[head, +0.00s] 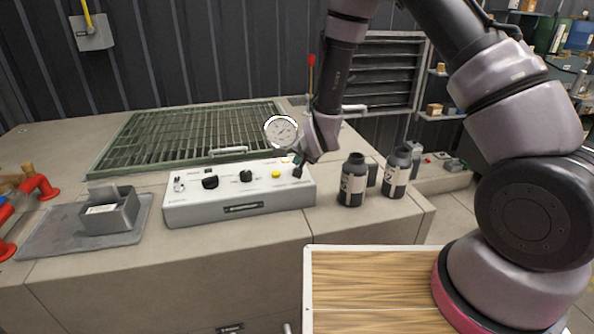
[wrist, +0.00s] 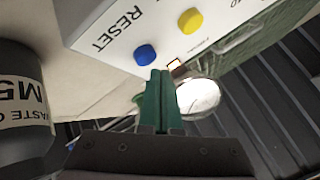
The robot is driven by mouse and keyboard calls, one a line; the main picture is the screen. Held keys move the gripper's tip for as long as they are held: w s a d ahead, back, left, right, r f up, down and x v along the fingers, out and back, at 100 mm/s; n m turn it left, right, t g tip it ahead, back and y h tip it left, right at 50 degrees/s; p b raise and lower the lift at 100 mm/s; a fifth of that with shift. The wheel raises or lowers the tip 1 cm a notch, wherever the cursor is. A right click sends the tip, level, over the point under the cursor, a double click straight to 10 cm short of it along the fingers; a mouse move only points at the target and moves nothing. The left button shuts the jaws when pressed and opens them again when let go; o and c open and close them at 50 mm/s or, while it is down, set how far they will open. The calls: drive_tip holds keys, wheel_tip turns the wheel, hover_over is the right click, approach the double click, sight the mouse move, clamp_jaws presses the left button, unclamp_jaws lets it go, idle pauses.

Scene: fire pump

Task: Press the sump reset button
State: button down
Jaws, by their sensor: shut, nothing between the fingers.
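The white control box (head: 240,203) stands on the grey bench top. In the wrist view, a blue button (wrist: 145,54) sits beside the word RESET, with a yellow button (wrist: 190,21) farther to the right. The yellow button (head: 276,174) also shows in the head view, where the blue one is hidden by my gripper. My gripper (head: 298,171) is over the right end of the box. In the wrist view, its green fingers (wrist: 160,73) are shut and empty, their tips just below the blue button. I cannot tell whether they touch it.
A round gauge (head: 281,131) stands behind the box, close to my wrist. Dark labelled bottles (head: 353,183) stand right of the box. A green grating (head: 180,135) lies behind. A grey tray (head: 75,246) with an open box (head: 110,214) is at left.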

drive_tip(key=shift+f, duration=0.1)
idle(0.7)
drive_tip(key=shift+f, duration=0.3)
drive_tip(key=shift+f, duration=0.5)
idle(0.7)
drive_tip(key=shift+r, duration=0.95)
drive_tip(key=shift+r, duration=0.1)
drive_tip(key=shift+r, duration=2.4)
